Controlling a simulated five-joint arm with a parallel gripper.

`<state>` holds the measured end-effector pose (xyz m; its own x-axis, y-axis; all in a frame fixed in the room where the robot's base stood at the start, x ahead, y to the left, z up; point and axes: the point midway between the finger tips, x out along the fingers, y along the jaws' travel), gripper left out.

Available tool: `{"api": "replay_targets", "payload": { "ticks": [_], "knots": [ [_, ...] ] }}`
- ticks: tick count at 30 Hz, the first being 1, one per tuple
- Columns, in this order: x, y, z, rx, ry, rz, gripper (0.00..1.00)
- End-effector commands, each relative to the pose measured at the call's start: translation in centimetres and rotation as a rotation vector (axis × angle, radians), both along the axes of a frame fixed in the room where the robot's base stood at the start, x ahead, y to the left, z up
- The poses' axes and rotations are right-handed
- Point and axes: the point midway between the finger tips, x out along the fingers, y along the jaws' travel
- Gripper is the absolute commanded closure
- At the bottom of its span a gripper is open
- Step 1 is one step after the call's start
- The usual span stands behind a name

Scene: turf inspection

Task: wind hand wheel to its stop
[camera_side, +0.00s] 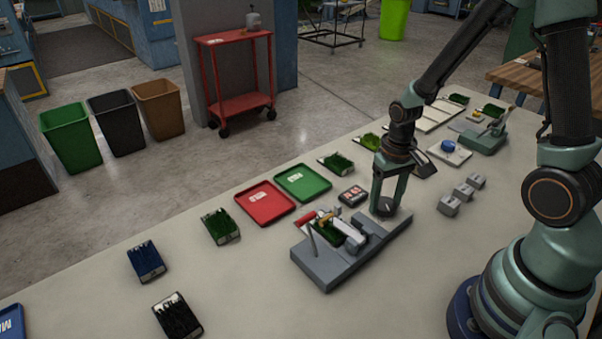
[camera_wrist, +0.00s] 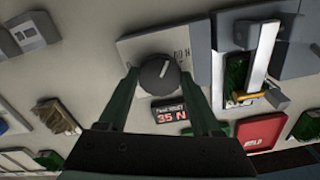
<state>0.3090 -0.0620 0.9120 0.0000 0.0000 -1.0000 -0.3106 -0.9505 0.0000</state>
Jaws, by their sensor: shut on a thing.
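The hand wheel (camera_wrist: 158,73) is a dark round knob with a white pointer line, on a light plate of the grey test fixture (camera_side: 325,269). In the wrist view the line points up and slightly right. My gripper (camera_side: 385,206) comes down from above at the fixture's right end, its two fingers (camera_wrist: 160,88) shut on opposite sides of the wheel. In the side view the wheel is a dark disc (camera_side: 386,212) partly behind the fingers. A small display (camera_wrist: 171,114) in the wrist view reads 35 N in red. A green turf sample (camera_side: 328,231) sits in the fixture.
A red tray (camera_side: 252,204) and a green tray (camera_side: 315,190) lie behind the fixture. Grey blocks (camera_side: 449,206) stand to its right. Waste bins (camera_side: 72,138) stand on the floor beyond.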

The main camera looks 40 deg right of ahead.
Motion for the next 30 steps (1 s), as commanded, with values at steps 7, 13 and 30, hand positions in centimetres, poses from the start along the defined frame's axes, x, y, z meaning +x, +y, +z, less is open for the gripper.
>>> {"api": "replay_targets", "payload": {
  "ticks": [7,13,30],
  "knots": [
    [-0.02,-0.02,0.07,0.0,0.001,-0.235,0.9],
    [-0.02,-0.02,0.08,0.0,0.001,-0.416,0.9],
    [-0.02,0.0,0.08,-0.001,0.001,-0.722,0.9]
  ]
}}
